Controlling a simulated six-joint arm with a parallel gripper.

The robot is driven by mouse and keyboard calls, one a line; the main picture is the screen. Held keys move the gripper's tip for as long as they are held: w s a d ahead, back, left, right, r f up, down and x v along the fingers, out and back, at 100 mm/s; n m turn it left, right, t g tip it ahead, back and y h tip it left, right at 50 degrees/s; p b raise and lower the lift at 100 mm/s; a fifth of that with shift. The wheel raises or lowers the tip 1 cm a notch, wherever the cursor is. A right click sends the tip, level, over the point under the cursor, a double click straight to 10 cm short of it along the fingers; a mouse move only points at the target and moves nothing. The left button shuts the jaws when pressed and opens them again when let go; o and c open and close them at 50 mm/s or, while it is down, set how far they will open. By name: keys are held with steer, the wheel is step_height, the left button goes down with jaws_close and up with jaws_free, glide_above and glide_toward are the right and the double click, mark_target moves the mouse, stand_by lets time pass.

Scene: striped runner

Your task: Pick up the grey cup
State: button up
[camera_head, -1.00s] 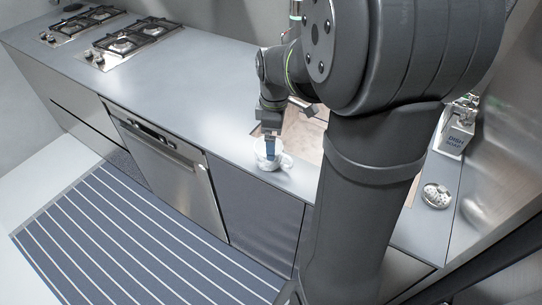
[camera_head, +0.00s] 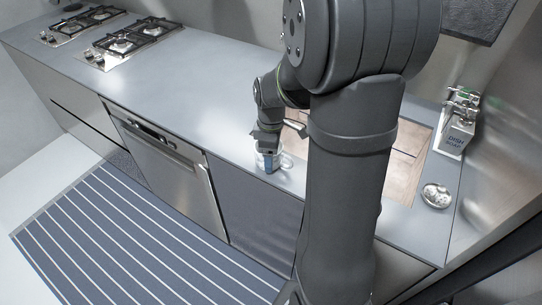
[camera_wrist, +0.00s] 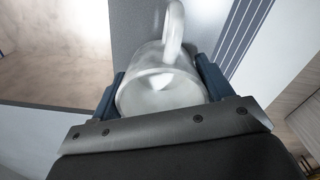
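The grey cup, pale and glossy, stands near the front edge of the counter (camera_head: 190,85); in the head view the cup (camera_head: 285,161) is partly hidden by my gripper (camera_head: 268,162). In the wrist view the cup (camera_wrist: 160,90) lies between the two blue fingertips of my gripper (camera_wrist: 162,90), its rim towards me and its handle at the top. The fingers are spread wide, one on each side of the cup and very close to its wall. Firm contact cannot be made out.
A wood-toned sink basin (camera_head: 408,165) lies right of the cup, partly behind my arm. A dish soap holder (camera_head: 457,135) and a round metal drain piece (camera_head: 436,195) are farther right. Gas burners (camera_head: 125,43) are far left. The counter left of the cup is clear.

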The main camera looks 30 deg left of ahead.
steer(key=c, duration=0.6)
steer(key=shift+r, duration=0.65)
step_height(320, 180, up, 3)
steer(key=shift+f, duration=0.1)
steer(key=d+r, duration=0.2)
steer(key=d, duration=0.1)
steer(key=w+d+r, duration=0.1)
steer(key=d+r, duration=0.1)
steer(key=d, duration=0.2)
steer(key=w+d+r, duration=0.1)
steer(key=d+r, duration=0.2)
steer(key=d, duration=0.1)
steer(key=shift+w+d, duration=0.2)
